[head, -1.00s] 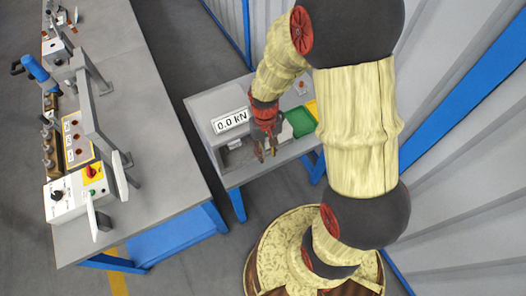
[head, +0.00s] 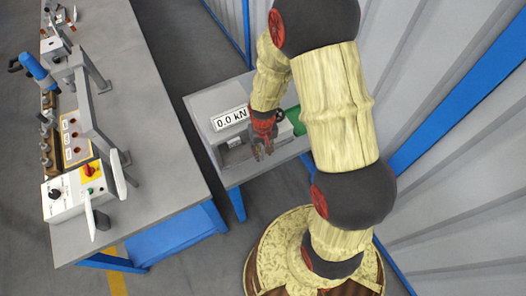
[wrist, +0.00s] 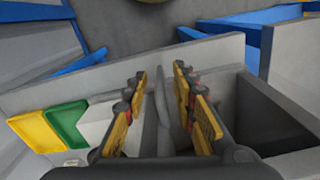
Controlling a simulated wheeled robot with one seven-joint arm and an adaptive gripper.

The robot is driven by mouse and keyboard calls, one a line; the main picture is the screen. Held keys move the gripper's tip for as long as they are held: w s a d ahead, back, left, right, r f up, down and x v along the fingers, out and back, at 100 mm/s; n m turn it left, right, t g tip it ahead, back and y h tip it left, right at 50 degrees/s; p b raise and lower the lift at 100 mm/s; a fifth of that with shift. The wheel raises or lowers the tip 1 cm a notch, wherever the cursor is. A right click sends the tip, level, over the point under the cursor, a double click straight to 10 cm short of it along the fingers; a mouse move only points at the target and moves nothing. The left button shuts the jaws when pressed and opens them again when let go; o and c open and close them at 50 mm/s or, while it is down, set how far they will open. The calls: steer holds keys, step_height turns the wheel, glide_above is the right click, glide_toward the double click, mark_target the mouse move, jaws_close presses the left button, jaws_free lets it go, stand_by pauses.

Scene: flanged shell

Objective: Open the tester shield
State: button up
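The tester (head: 205,112) is a grey box on a small bench, with a white "0.0 kN" display (head: 230,118) and a recess in its front. A pale grey panel (wrist: 215,55), which may be the shield, crosses the wrist view beyond my fingers. A thin grey upright bar (wrist: 162,100), perhaps its handle, stands between the fingers. My gripper (head: 263,152) is at the front right of the tester. In the wrist view my gripper (wrist: 160,90) is open, its yellow-padded fingers on either side of the bar with gaps visible. The head view hides the bar behind my gripper.
A dark open cavity (wrist: 275,115) lies right of my fingers. Yellow (wrist: 35,130), green (wrist: 68,122) and white (wrist: 97,120) trays lie to the left. A larger workbench (head: 165,150) with a control box (head: 70,200) stands left of the tester, across a floor gap.

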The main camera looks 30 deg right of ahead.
steer(key=shift+c, duration=0.2)
jaws_close()
stand_by(0.7)
